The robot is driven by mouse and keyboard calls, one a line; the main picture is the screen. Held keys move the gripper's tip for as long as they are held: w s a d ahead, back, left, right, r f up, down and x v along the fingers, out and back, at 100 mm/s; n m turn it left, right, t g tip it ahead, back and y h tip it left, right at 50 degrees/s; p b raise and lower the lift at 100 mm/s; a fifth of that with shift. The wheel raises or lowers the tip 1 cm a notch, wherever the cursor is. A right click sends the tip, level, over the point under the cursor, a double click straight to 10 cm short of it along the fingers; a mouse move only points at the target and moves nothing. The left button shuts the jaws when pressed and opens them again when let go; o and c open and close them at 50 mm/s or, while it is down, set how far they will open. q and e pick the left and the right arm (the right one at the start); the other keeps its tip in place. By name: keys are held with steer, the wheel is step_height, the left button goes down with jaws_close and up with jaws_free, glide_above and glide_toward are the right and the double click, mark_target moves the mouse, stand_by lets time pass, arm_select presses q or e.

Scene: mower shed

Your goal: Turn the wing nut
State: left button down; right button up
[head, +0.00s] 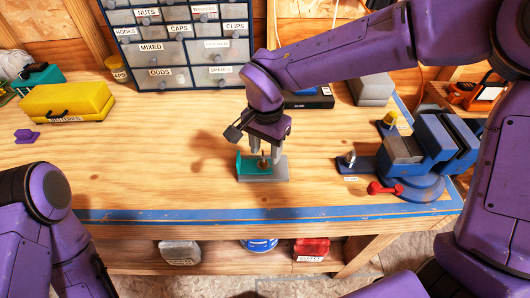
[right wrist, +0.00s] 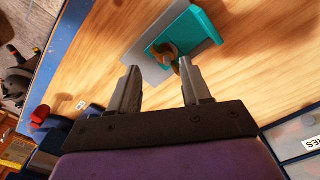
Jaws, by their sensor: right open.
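The wing nut (right wrist: 168,50) is a small brass-coloured piece on a teal bracket (right wrist: 205,25) with a grey base plate (right wrist: 140,50). In the head view the bracket (head: 246,163) and plate (head: 268,179) rest on the wooden bench, and the wing nut (head: 263,162) is partly hidden by my gripper. My right gripper (head: 262,155) points down just over the bracket. In the right wrist view its two fingers (right wrist: 160,75) are apart with nothing between them, and the wing nut lies just beyond the tips. My left arm shows at the lower left, but its gripper is out of view.
A blue vise (head: 425,150) with a red handle (head: 385,189) stands at the right. A yellow case (head: 66,103) lies at the left. A labelled drawer cabinet (head: 185,45) stands at the back. The bench (head: 150,155) is clear left of the bracket; blue tape marks its front edge.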

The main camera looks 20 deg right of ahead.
mark_target(263, 158)
steer(key=f, duration=0.1)
steer(key=w+f, duration=0.1)
steer(key=f, duration=0.1)
steer(key=shift+w+f, duration=0.1)
steer(key=shift+f, duration=0.05)
steer(key=shift+w+a+f, duration=0.1)
steer(key=shift+w+f, duration=0.1)
steer(key=shift+f, duration=0.1)
steer(key=shift+a, duration=0.15)
steer(key=shift+s+r, duration=0.1)
steer(key=shift+s, duration=0.25)
steer(key=shift+c, duration=0.3)
steer(key=shift+d, duration=0.2)
jaws_close()
steer(key=shift+d, duration=0.1)
arm_select(q)
steer(key=shift+w+r, duration=0.1)
steer(key=shift+w, duration=0.3)
arm_select(e)
steer(key=shift+m, duration=0.3)
